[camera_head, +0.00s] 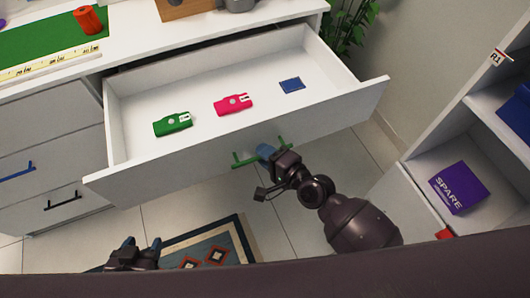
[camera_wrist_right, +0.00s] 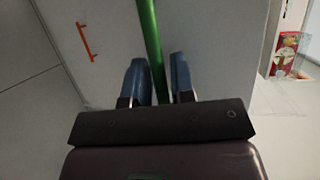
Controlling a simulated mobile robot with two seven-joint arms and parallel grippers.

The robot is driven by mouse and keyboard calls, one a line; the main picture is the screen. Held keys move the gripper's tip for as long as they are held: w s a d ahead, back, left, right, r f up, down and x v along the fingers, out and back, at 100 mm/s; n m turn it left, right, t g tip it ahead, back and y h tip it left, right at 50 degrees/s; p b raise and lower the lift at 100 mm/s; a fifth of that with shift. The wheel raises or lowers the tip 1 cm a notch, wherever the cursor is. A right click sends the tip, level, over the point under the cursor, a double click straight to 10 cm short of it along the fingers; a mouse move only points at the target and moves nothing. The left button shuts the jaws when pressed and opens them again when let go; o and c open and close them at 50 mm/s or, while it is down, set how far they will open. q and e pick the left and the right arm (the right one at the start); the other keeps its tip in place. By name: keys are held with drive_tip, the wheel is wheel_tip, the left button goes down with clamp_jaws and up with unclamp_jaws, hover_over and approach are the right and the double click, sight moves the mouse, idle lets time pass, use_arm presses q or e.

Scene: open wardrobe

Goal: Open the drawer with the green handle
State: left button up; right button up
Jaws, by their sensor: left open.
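The drawer (camera_head: 240,165) with the green handle (camera_head: 243,160) is pulled far out of the white cabinet, its inside showing. My right gripper (camera_head: 265,152) is at the handle on the drawer front. In the right wrist view the green handle (camera_wrist_right: 152,40) runs between the two blue fingers of my right gripper (camera_wrist_right: 161,80). The fingers are apart, with a narrow gap beside the handle. My left gripper (camera_head: 141,245) is open and empty, low at the left, away from the drawer.
In the drawer lie a green item (camera_head: 172,124), a pink item (camera_head: 233,105) and a blue item (camera_head: 291,85). Drawers with blue (camera_head: 17,172) and black (camera_head: 64,201) handles are at the left. A shelf with a purple SPARE box (camera_head: 460,188) stands at the right.

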drive_tip(key=shift+o, duration=1.1)
drive_tip(key=shift+s+d, duration=0.1)
drive_tip(key=v, duration=1)
drive_tip(key=shift+s+d, duration=0.2)
drive_tip(key=shift+r, duration=0.1)
